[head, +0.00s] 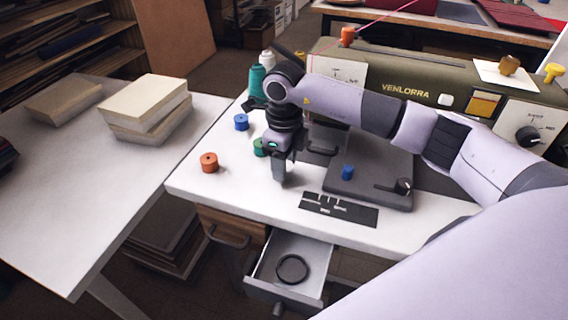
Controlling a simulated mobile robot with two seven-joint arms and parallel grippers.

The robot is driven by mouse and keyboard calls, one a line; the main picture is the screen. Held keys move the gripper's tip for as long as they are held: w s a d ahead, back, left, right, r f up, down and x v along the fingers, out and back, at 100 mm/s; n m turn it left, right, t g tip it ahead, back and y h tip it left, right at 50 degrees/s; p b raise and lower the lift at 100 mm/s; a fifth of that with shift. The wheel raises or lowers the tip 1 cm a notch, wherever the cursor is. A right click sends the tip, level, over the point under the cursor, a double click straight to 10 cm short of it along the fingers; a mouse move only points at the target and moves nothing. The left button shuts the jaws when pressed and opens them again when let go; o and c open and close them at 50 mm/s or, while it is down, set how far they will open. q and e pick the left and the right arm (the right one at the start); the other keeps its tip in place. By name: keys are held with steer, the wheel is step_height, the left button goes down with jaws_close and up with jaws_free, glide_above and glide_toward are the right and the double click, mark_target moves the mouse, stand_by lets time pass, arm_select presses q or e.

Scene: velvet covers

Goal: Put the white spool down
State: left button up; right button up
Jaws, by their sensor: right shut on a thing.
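My right gripper (279,178) points down, low over the front left part of the white sewing table (190,187). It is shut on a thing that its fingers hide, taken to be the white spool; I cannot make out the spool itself. An orange spool (209,162) stands to the left of the gripper. A blue spool (241,122) stands behind it to the left, and a green spool (258,147) is partly hidden by the gripper. Another blue spool (347,172) is on the grey machine bed (370,188) to the right. My left gripper is not in view.
The olive sewing machine (420,75) stands at the back, with teal (257,80) and white thread cones (267,60) beside it. A black plate (340,210) lies in front. An open drawer (290,265) juts out below the table. Cream blocks (147,105) lie on the left table.

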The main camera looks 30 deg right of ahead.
steer(key=shift+f, duration=0.25)
steer(key=o, duration=1)
steer(key=shift+f, duration=0.1)
step_height(320, 180, up, 12)
stand_by(0.4)
